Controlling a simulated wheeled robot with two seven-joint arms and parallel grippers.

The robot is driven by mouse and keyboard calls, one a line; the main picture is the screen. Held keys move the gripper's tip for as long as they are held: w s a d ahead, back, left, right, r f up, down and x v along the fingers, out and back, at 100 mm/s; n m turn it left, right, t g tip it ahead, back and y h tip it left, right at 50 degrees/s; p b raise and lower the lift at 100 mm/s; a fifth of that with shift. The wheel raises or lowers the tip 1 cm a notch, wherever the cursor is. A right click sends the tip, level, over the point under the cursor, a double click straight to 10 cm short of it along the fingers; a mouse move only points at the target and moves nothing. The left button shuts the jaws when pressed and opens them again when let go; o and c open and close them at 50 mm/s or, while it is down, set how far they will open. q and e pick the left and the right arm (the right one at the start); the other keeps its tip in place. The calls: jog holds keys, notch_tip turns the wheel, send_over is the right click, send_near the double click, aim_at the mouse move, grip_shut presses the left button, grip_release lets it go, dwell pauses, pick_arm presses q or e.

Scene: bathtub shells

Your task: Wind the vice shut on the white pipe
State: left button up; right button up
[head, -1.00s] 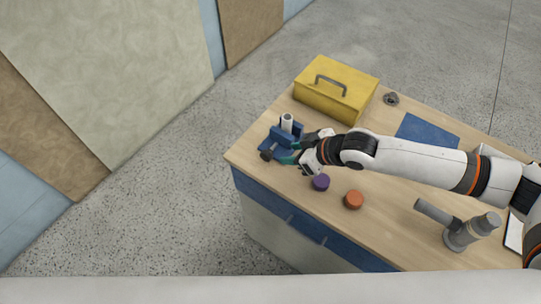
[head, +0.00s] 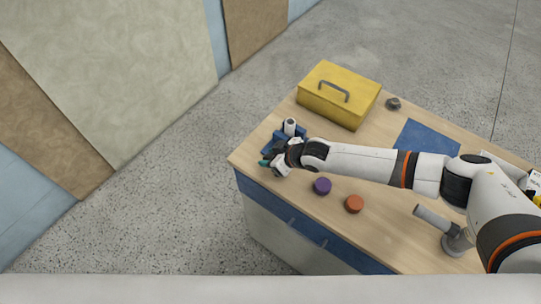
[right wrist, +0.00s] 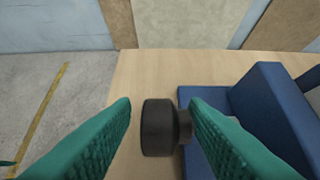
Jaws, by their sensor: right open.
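The blue vice (head: 272,145) stands at the left end of the workbench, and the white pipe (head: 290,127) stands upright in it. In the right wrist view the blue vice body (right wrist: 262,112) fills the right side, with a dark round knob (right wrist: 158,127) on its near end. My right gripper (head: 268,163) is at the vice's near side. In the right wrist view its teal fingers (right wrist: 160,112) are open, one on each side of the knob; I cannot tell whether they touch it. My arm and gripper hide part of the vice in the head view. My left gripper is not in view.
A yellow toolbox (head: 338,98) stands behind the vice. A purple disc (head: 322,186) and an orange disc (head: 354,204) lie near the front edge. A blue mat (head: 425,140) and a grey clamp-like object (head: 455,237) are to the right.

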jog(key=c, duration=0.8)
jog(key=shift+s+f+t+y+b, duration=0.15)
jog(key=shift+f+t+y+b, duration=0.3)
jog(key=shift+b, duration=0.3)
jog(key=y+b, duration=0.1)
jog(key=b, duration=0.1)
jog(key=t+y+b, duration=0.1)
jog(key=b, duration=0.1)
jog(key=shift+s+d+f+t+y+b, duration=0.15)
jog(key=shift+f+t+y+b, duration=0.1)
jog(key=shift+y+b, duration=0.1)
jog(key=shift+s+r+t+y+b, duration=0.1)
jog(key=shift+r+t+y+b, duration=0.25)
jog(key=shift+y+b, duration=0.55)
jog(key=o, duration=0.8)
jog(key=shift+h, duration=0.3)
jog(key=shift+r, duration=0.15)
